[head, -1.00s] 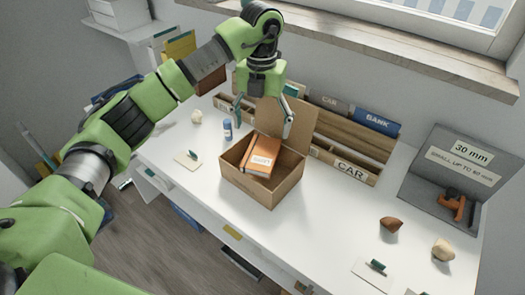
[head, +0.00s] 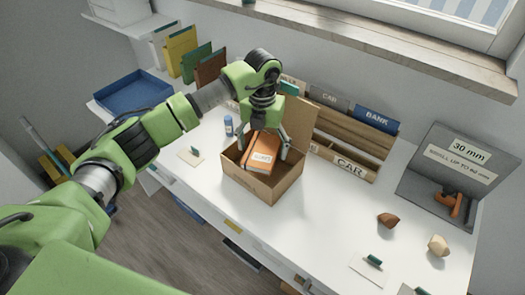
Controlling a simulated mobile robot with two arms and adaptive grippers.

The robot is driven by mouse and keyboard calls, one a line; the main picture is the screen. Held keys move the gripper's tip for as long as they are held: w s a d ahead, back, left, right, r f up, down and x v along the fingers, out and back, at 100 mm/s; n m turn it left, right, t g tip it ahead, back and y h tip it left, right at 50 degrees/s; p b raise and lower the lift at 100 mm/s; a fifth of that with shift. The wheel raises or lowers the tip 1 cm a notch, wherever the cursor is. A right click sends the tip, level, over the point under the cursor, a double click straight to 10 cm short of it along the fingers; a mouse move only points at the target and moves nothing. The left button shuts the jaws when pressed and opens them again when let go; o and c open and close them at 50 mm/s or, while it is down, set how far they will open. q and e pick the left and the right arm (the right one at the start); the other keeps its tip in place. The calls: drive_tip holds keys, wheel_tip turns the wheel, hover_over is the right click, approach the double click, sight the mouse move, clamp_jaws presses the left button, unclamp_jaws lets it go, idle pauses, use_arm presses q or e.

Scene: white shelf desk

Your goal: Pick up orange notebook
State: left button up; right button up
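The orange notebook (head: 261,158) stands tilted inside an open cardboard box (head: 262,188) on the white desk, with a pale label on its cover. My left gripper (head: 262,146) comes down from above into the box. Its fingers are spread, one on each side of the notebook's upper part. I cannot tell whether either finger touches it. The notebook's lower part is hidden by the box wall. My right gripper is not in view.
The box's raised flap (head: 300,118) stands behind the gripper, before a wooden file organizer (head: 345,140). A grey panel (head: 452,170) and brown stones (head: 388,220) are at right.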

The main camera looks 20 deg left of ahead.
use_arm(q)
drive_tip(key=c, duration=1.6)
drive_tip(key=shift+c, duration=0.2)
